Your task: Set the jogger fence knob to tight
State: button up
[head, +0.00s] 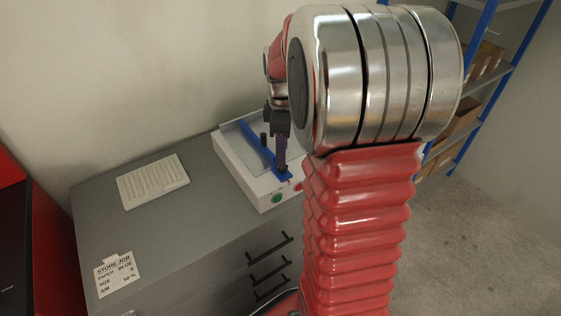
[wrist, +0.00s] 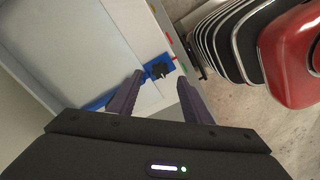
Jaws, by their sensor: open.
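The jogger fence is a blue bar (head: 262,150) lying across the light tray of a white machine (head: 236,172) on the grey cabinet. In the wrist view the fence (wrist: 102,102) ends in a blue block with a small black knob (wrist: 158,70) on it. The knob's setting is too small to read. My gripper (head: 280,168) is over the fence's near end in the head view and covers the knob there. In the wrist view my gripper (wrist: 160,78) has its two dark fingers apart, with the knob showing just beyond and between their tips. Nothing is between the fingers.
A green button (head: 277,198) and a red button (head: 298,186) are on the machine's front. Shelves with boxes (head: 466,112) stand at right. Bare cabinet top (head: 195,220) lies left of the machine.

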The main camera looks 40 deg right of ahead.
jog(key=shift+f, duration=2.35)
jog(key=shift+c, duration=0.6)
